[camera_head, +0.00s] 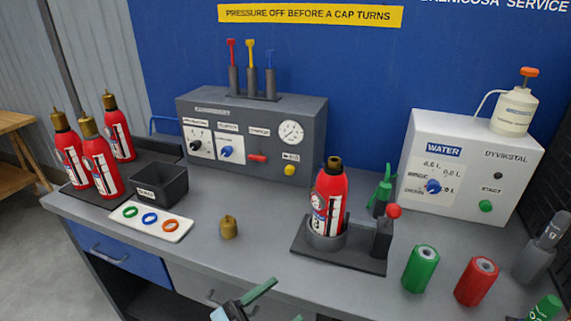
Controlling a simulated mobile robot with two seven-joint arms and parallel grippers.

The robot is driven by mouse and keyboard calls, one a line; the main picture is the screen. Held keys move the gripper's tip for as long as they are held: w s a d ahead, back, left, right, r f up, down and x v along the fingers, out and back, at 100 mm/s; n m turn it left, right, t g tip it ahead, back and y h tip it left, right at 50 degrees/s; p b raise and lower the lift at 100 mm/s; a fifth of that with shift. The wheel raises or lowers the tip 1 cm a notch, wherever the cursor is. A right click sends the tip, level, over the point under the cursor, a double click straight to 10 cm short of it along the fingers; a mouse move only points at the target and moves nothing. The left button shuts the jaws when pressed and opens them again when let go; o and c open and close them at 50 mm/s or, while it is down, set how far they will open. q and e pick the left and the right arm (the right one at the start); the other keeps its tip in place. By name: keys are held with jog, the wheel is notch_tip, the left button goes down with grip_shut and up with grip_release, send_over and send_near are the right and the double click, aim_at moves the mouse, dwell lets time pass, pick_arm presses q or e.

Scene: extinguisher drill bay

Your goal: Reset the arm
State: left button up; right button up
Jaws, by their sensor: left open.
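My left gripper (286,299) comes in at the bottom centre, in front of the bench edge, with its green-tipped fingers apart and nothing seen between them. Its lower part is cut off by the frame. A red extinguisher (329,200) with a brass-coloured top stands upright in a round cradle on a dark base plate (345,257). Beside it, on the plate's right, is a dark block with a red ball knob (394,211). A loose brass cap (228,227) stands on the bench left of the plate.
Several red extinguishers (103,168) stand at the left by a black bin (160,184) and a tray of coloured rings (151,222). Behind are a grey control panel (310,105) and a white water unit (470,125). Green (421,268) and red (477,281) cylinders stand at right.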

pick_arm(q)
jog(key=s+a+f+n+t+y, duration=0.2)
jog(key=a+f+n+t+y, duration=0.3)
jog(key=a+f+n+y, duration=0.35)
jog(key=s+a+f+n+g+y+p, duration=0.1)
jog(key=s+a+f+n+g+y, duration=0.1)
jog(key=s+f, duration=0.6)
jog(key=s+a+f+n+g+y, duration=0.2)
jog(key=s+a+f+g+y, duration=0.3)
jog(key=s, duration=0.8)
jog(key=a+f+y, duration=0.2)
jog(key=a+f, duration=0.1)
jog(key=f, duration=0.1)
jog(key=shift+f+p, duration=0.2)
jog(key=shift+p, duration=0.2)
pick_arm(e)
jog(key=w+r, duration=0.2)
jog(key=r, duration=0.1)
jog(key=shift+w+t, duration=0.15)
jog(key=shift+t, duration=0.25)
pick_arm(q)
jog(key=shift+s, duration=0.1)
